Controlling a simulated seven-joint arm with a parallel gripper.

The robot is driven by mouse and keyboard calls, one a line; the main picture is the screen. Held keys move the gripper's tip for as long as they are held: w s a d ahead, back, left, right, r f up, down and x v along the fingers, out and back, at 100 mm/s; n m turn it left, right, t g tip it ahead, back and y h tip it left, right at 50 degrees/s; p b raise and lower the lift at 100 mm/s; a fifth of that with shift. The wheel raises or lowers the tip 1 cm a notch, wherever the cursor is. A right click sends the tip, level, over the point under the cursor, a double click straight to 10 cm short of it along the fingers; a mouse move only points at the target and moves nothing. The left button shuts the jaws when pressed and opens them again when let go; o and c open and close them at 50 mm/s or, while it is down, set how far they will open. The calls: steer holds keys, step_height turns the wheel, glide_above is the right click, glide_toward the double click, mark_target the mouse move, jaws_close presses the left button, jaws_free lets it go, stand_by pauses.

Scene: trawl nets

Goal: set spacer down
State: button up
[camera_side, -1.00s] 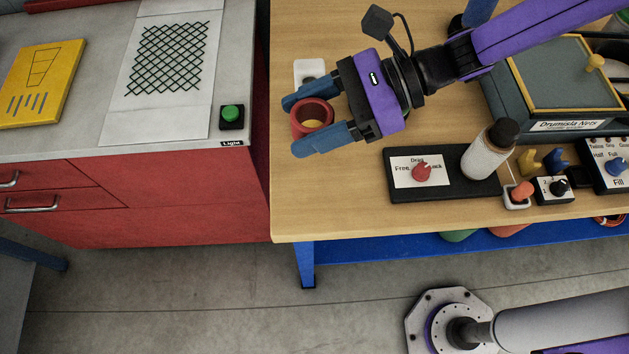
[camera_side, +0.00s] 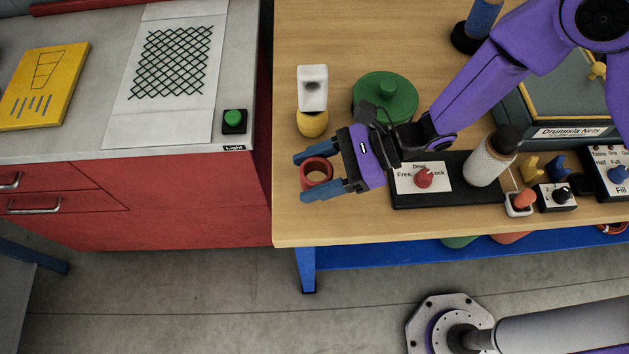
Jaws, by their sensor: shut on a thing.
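The spacer (camera_side: 304,172) is a short, hollow dark-red ring with its opening facing up. My gripper (camera_side: 317,174) has its two blue fingers on opposite sides of the ring and is shut on it. The ring is over the left part of the wooden table (camera_side: 372,226), near its left edge. I cannot tell whether its underside touches the tabletop.
A yellow round piece with a white block (camera_side: 312,88) stands behind the gripper. A green disc (camera_side: 385,97) lies behind my wrist. Bare wood lies in front of the ring.

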mark_target(314, 185)
steer(key=shift+f, duration=2)
steer(key=shift+f, duration=0.15)
steer(key=o, duration=1)
steer(key=shift+o, duration=0.2)
